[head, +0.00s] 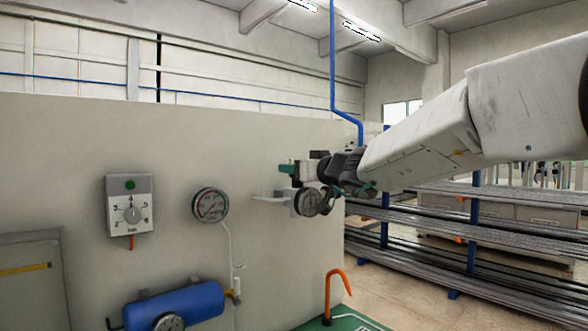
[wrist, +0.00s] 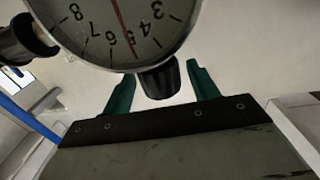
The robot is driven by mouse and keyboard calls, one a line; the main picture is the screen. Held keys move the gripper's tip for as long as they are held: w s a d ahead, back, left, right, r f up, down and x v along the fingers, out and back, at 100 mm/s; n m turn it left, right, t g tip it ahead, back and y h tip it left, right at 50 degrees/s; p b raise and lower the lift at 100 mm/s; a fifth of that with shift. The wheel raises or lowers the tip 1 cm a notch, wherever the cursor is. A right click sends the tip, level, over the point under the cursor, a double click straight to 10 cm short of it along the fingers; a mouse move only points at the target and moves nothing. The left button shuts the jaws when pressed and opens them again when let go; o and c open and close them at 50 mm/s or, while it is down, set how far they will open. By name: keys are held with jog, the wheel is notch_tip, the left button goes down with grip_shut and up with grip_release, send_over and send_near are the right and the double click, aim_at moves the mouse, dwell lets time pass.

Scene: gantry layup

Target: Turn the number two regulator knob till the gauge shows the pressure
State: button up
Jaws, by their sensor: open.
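A black knob (wrist: 160,80) sits between the two green fingers of my gripper (wrist: 161,82) in the wrist view. The fingers are open, one to each side of the knob, and contact with it cannot be made out. A round white gauge (wrist: 120,25) fills the top of that view upside down, with its red needle tip near the 5. In the head view my gripper (head: 290,174) is at the wall, by a small gauge (head: 307,202) seen edge-on. No number label for the knob is readable.
A grey box (head: 130,204) with a dial and green lamp hangs on the wall at left. Another gauge (head: 210,205) is beside it. A blue tank (head: 190,301) is lower down. An orange hooked pipe (head: 333,288) rises below my gripper. Racks of bars (head: 465,226) stand right.

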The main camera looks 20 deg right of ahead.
jog(key=shift+v, duration=2.65)
jog(key=s+a+f+n+g+y, duration=0.1)
jog(key=s+a+f+g, duration=0.45)
jog(key=s, duration=0.35)
jog(key=s+a+f+n+g+y, duration=0.15)
jog(key=s+a+f+g, duration=0.25)
jog(key=s+f, duration=0.45)
jog(key=s+d+f+m+g+h, duration=0.2)
jog(key=s+d+f, duration=0.1)
jog(key=s, duration=0.4)
jog(key=s+d+f+m+g+h, duration=0.2)
jog(key=s+d+f+h, duration=0.1)
jog(key=s+f, duration=0.3)
jog(key=s+d+f+m+g+h, duration=0.2)
jog(key=s+d+f+h, duration=0.1)
jog(key=s, duration=0.5)
jog(key=shift+s+d+f, duration=0.35)
jog(key=shift+d+f, duration=0.45)
jog(key=shift+d, duration=0.05)
